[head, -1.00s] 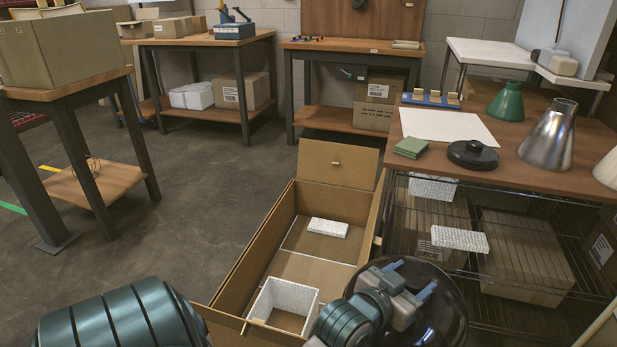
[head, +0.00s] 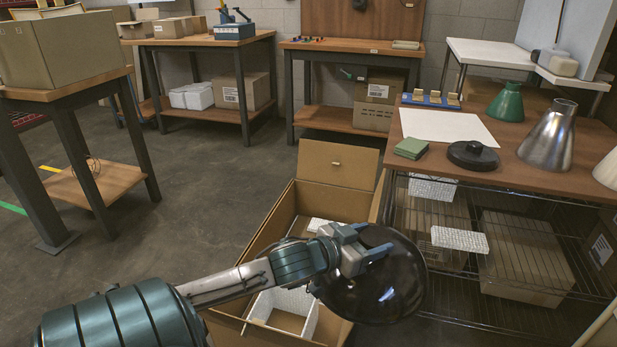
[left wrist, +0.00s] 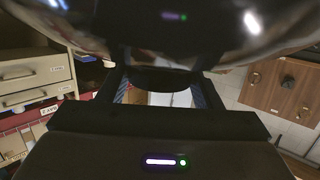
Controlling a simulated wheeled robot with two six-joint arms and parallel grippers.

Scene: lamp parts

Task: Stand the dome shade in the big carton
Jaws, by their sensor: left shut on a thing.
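The dome shade (head: 392,290) is glossy and black. My left gripper (head: 368,242) is shut on it near its upper part and holds it over the right side of the big carton (head: 262,238). In the left wrist view the shade (left wrist: 190,35) fills the top, with its dark neck between the fingers of my left gripper (left wrist: 160,92). The carton stands open on the floor, with white foam inserts (head: 290,308) inside. The shade and my arm hide much of its inside. I cannot tell whether the shade touches the carton. My right gripper is not in view.
The carton's back flap (head: 338,166) stands up. A workbench (head: 462,182) close on the right carries a green shade (head: 508,103), a metal shade (head: 549,140) and a black disc base (head: 473,155). Its wire shelf below holds cartons.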

